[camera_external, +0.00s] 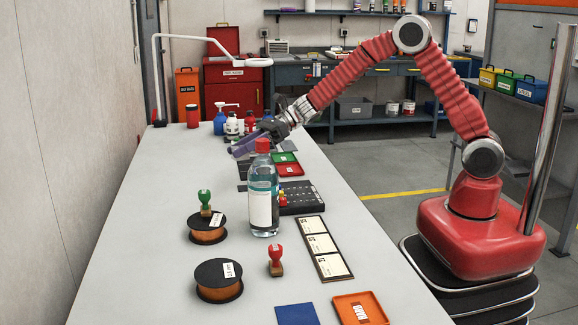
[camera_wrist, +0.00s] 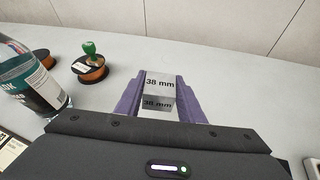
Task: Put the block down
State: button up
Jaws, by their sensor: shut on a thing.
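A grey metal block (camera_wrist: 160,86) marked "38 mm" sits between the purple fingers of my gripper (camera_wrist: 159,98) in the wrist view. The fingers are shut on its two sides. In the external view my gripper (camera_external: 243,148) is over the far half of the long pale table (camera_external: 150,235), behind the bottle. The block cannot be made out there. I cannot tell how far the block is above the table top.
A clear bottle with a red cap (camera_external: 263,195) stands near the gripper. Two orange spools (camera_external: 218,281) and a red-handled stamp (camera_external: 275,261) are nearer. Several bottles (camera_external: 231,126) stand behind. The table's left side is mostly clear.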

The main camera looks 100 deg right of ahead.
jog(key=s+a, duration=0.4)
jog(key=a, duration=0.1)
jog(key=s+a+f, duration=0.1)
jog(key=s+a, duration=0.3)
jog(key=a, duration=0.2)
jog(key=s+a+f, duration=0.1)
jog(key=s+a, duration=0.4)
jog(key=a, duration=0.1)
jog(key=shift+f, duration=0.25)
jog(key=shift+d, duration=0.1)
notch_tip(320, 180, up, 20)
jog(key=w+a+n, duration=0.1)
jog(key=w+a, duration=0.2)
jog(key=a, duration=0.4)
jog(key=w+a+n+y, duration=0.1)
jog(key=w+a, duration=0.2)
jog(key=a, duration=0.3)
jog(key=w+a+n, duration=0.1)
jog(key=w+a, duration=0.3)
jog(key=a, duration=0.3)
jog(key=f, duration=1.7)
jog(key=shift+s+f, duration=0.25)
jog(key=shift+g, duration=0.3)
